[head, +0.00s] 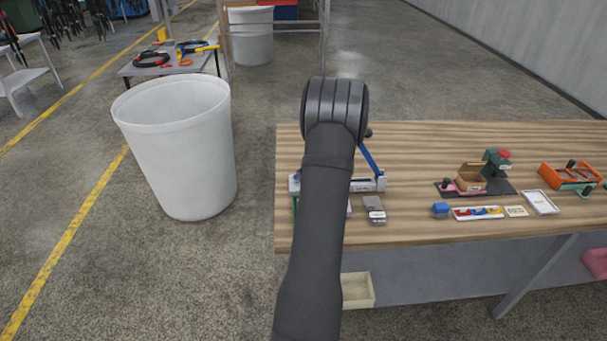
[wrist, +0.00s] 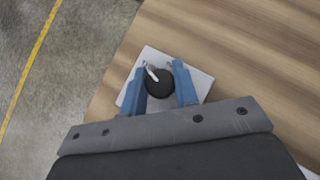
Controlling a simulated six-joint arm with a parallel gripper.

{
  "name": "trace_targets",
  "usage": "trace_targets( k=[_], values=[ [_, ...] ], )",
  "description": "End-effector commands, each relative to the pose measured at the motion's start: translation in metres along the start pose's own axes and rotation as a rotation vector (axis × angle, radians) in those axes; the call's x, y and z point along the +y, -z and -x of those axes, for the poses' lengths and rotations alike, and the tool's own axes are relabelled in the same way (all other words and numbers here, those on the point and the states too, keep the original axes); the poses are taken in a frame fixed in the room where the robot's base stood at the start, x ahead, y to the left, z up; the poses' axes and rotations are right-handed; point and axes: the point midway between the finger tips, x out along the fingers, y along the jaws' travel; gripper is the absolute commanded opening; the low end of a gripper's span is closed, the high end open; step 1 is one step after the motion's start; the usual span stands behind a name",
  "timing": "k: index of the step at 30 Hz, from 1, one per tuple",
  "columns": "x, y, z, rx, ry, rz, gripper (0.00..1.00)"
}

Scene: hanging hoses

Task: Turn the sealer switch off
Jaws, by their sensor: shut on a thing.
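In the wrist view, a round black knob (wrist: 159,86) with a white pointer sits on a light grey square plate (wrist: 200,82) near the table's edge. The pointer is tilted toward the upper left. The blue fingers of my gripper (wrist: 158,70) stand on either side of the knob and are shut on it. In the head view, a sealer with a pale base (head: 369,185) and a raised blue arm (head: 370,158) stands at the left of the table, partly hidden behind my arm.
The wooden table (head: 430,143) holds a small grey device (head: 374,209), a blue block (head: 440,210), a white tray (head: 539,202), a green-and-brown fixture (head: 485,176) and an orange rack (head: 566,176). A large white bin (head: 180,150) stands left of the table. The table's back is clear.

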Motion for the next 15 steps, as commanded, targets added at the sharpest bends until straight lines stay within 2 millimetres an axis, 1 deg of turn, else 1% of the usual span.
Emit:
trace_targets(
  k=[7, 15],
  values=[
    [-0.001, -0.0005, 0.0, -0.001, -0.137, 0.138, 0.05],
    [-0.0002, -0.0007, 0.0005, 0.0, -0.168, 0.17, 0.05]
  ],
)
